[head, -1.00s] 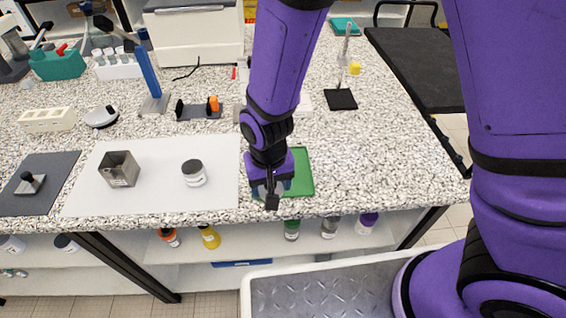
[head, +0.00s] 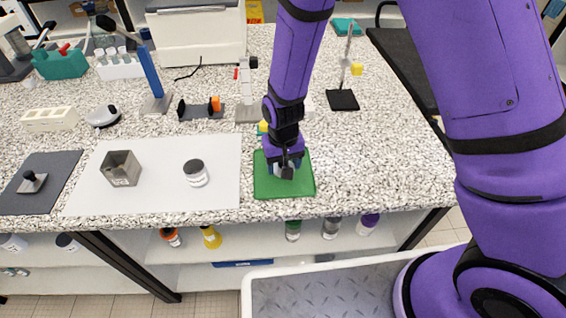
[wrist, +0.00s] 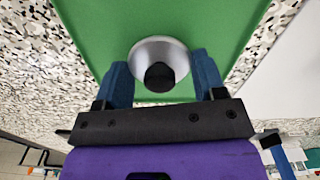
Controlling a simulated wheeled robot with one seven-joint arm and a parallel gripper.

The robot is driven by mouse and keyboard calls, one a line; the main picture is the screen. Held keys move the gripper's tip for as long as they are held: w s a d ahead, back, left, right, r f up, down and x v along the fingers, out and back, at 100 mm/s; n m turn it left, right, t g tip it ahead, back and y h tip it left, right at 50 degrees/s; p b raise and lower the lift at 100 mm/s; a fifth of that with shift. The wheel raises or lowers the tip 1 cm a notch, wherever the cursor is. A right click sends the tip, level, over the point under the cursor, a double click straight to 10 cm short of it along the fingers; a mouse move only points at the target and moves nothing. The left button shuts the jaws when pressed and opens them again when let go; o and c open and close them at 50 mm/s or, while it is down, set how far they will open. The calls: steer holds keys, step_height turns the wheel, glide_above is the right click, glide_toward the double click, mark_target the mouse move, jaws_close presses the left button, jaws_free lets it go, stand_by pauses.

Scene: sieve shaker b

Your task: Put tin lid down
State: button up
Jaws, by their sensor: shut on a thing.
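The tin lid (wrist: 159,52) is a round silver disc with a dark knob, seen in the wrist view between my two blue fingers. My gripper (wrist: 160,85) is shut on it. In the head view my gripper (head: 284,170) is over the green mat (head: 300,187), and the lid is mostly hidden behind it. The green mat fills the area behind the lid in the wrist view (wrist: 100,30). I cannot tell whether the lid touches the mat.
Left of the green mat, a white sheet (head: 150,200) holds a grey square box (head: 121,168) and a dark-topped white jar (head: 195,173). A small stand (head: 247,95) and an orange-marked holder (head: 201,108) are behind. The counter right of the mat is clear.

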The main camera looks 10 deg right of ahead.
steer(key=shift+f, duration=0.15)
steer(key=o, duration=0.9)
steer(key=d+r+t+y, duration=0.1)
steer(key=d+r, duration=0.2)
steer(key=r, duration=0.8)
steer(key=d+r, duration=0.4)
steer(key=r, duration=0.7)
steer(key=s+d+r+m+t+h, duration=0.1)
steer(key=s+d+r+t, duration=0.3)
steer(key=s+d+r, duration=1.2)
steer(key=s+d, duration=0.1)
steer(key=s, duration=0.1)
steer(key=shift+s+d+r+m, duration=0.15)
steer(key=shift+s+d+m, duration=0.1)
steer(key=shift+s+m, duration=0.15)
